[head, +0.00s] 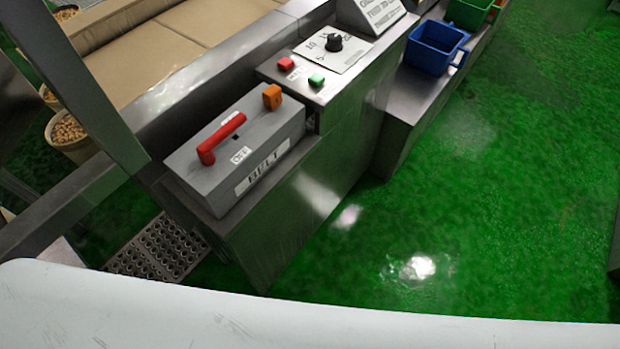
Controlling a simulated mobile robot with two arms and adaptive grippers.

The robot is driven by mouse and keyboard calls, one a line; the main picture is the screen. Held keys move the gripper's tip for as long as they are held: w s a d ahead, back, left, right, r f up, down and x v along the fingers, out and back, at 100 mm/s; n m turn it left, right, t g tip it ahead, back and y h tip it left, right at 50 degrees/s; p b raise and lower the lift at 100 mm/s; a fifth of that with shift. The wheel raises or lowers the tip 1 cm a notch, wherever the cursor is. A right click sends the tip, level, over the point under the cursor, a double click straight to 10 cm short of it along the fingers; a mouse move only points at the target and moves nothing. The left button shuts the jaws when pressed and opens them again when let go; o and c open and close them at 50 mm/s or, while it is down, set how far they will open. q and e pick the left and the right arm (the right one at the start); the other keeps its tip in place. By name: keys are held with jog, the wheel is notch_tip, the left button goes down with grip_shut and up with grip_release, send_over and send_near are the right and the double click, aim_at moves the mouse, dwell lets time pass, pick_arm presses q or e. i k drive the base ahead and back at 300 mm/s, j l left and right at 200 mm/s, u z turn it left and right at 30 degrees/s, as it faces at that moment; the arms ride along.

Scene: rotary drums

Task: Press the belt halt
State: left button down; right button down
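A control panel (305,97) sits on a steel housing at the upper middle. It carries a red button (285,63), a green button (316,80) and a black dial knob (333,42) on a white numbered plate. In front of it stands a grey box (205,178) labelled "BELT", with a red lever handle (221,138) on top and an orange block (272,97) at its far end. A small label beside the lever appears to read "OFF". Small labels by the buttons are too small to read. Neither of my grippers is in view.
A beige belt (150,60) runs behind the panel. Blue (436,46) and green bins stand on a steel ledge at the upper right. Tubs of brown pieces (70,133) and grey frame bars are at left. The green floor (480,200) at right is clear.

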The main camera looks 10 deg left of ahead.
aim_at(285, 64)
jog(key=i+l+u, duration=0.1)
jog(key=u, duration=0.7)
jog(key=i+l+u, duration=0.2)
jog(key=l+u, duration=0.15)
jog(key=l, duration=0.15)
jog(key=i+l+u, duration=0.1)
jog(key=l+u, duration=0.25)
jog(key=l, duration=0.2)
jog(key=l+u, duration=0.35)
jog(key=l, duration=0.25)
jog(key=i+l+u, duration=0.1)
jog(key=l, duration=1.65)
jog(key=k+j+u, duration=0.2)
jog(key=u, duration=0.3)
